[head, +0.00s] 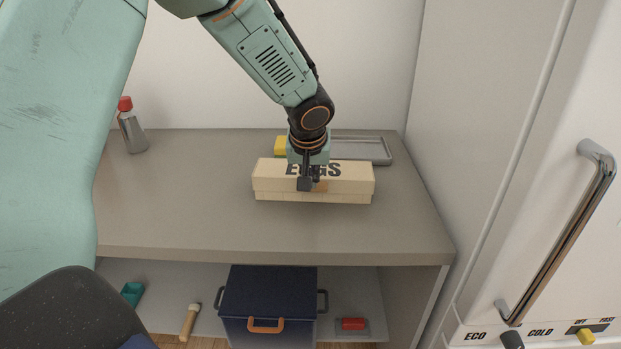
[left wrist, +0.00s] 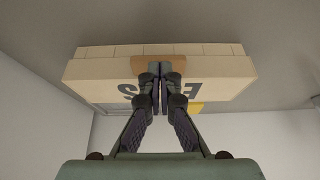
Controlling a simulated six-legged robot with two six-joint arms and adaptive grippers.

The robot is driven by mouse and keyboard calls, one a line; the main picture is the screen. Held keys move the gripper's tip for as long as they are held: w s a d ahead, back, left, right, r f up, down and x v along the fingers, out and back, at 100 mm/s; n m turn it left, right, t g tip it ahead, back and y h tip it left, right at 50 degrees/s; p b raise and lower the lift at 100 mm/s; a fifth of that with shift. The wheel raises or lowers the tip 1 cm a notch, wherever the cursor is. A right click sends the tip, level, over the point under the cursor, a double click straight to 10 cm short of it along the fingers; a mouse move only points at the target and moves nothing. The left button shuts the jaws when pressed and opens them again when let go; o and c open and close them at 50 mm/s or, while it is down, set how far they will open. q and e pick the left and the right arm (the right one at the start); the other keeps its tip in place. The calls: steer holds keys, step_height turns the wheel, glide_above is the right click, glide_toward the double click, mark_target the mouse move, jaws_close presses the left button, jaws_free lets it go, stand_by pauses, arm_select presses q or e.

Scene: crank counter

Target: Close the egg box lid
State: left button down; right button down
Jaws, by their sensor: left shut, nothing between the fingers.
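The egg box (head: 345,181) is a cream carton marked EGGS on the counter, towards its back right. Its lid lies over the base, with a thin seam along the front; I cannot tell if it is fully pressed down. My left gripper (head: 306,186) is shut and empty, pointing down at the front middle of the lid. In the left wrist view the shut fingers (left wrist: 160,72) lie over the carton (left wrist: 215,75) at a tan tab (left wrist: 178,59) on its front edge. Whether they touch it is unclear. My right gripper is not in view.
A grey tray (head: 375,150) and a yellow object (head: 280,146) are behind the box. A bottle with a red cap (head: 132,130) stands at the back left. The counter (head: 180,205) is clear left of the box. A white appliance with a handle (head: 565,240) is at right.

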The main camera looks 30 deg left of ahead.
arm_select(q)
steer(key=s+p+v, duration=0.1)
steer(key=p+v, duration=0.3)
steer(key=v, duration=0.9)
steer(key=shift+s+d, duration=0.25)
steer(key=shift+d, duration=0.2)
